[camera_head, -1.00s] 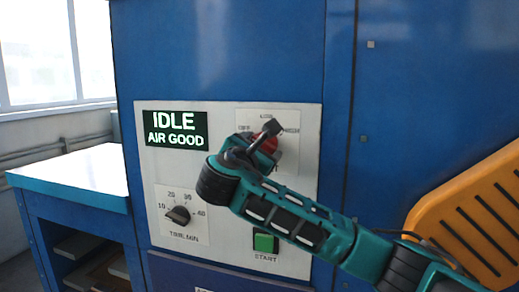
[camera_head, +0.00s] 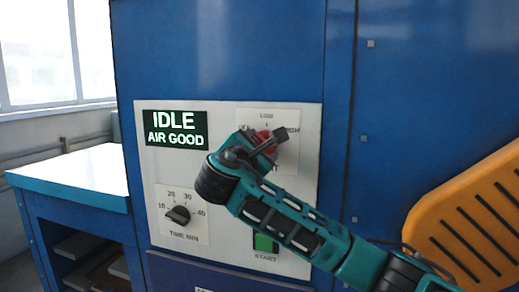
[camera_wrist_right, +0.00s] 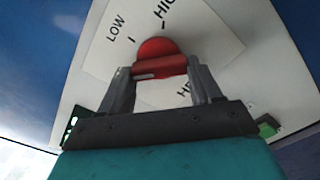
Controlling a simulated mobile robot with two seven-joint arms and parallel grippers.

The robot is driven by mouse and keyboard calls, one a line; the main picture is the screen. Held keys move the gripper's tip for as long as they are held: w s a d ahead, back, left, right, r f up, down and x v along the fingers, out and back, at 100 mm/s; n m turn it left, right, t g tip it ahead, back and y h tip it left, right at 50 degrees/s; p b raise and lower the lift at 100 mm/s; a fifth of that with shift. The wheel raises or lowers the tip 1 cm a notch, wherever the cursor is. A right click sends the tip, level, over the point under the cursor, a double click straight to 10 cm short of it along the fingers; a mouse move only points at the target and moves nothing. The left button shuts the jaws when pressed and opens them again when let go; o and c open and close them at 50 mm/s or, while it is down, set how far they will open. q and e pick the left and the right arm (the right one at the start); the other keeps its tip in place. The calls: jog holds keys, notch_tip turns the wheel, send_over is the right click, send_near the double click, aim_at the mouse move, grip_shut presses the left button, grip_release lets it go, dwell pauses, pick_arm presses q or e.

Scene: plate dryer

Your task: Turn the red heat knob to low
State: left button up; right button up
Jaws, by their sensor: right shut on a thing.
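The red heat knob (camera_head: 264,139) sits on a white dial plate on the control panel, mostly covered by my right gripper (camera_head: 267,145) in the head view. In the right wrist view the round red knob (camera_wrist_right: 157,47) has a raised red bar between the two fingers of my right gripper (camera_wrist_right: 159,68), which is shut on it. LOW and HIGH labels with tick marks show beyond the knob. In the head view LOW is above the knob and HIGH to its right. Which mark the knob points at cannot be told. My left gripper is not in view.
The display (camera_head: 176,130) reads IDLE, AIR GOOD. A black time knob (camera_head: 178,215) is at the panel's lower left. A green START button (camera_head: 265,242) sits just below my right arm. A blue side table (camera_head: 75,180) stands left, and an orange slotted part (camera_head: 475,215) is at right.

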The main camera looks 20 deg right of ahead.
jog(key=shift+a+r+m+b, duration=0.1)
jog(key=shift+m+b, duration=0.3)
jog(key=shift+m, duration=1.85)
jog(key=shift+a+m+b, duration=0.1)
jog(key=shift+m+b, duration=0.25)
jog(key=shift+m, duration=1.9)
jog(key=o, duration=1.1)
jog(key=shift+d+r, duration=0.1)
jog(key=shift+c, duration=0.2)
jog(key=b+v, duration=0.1)
jog(key=v, duration=1.2)
jog(key=shift+w, duration=0.1)
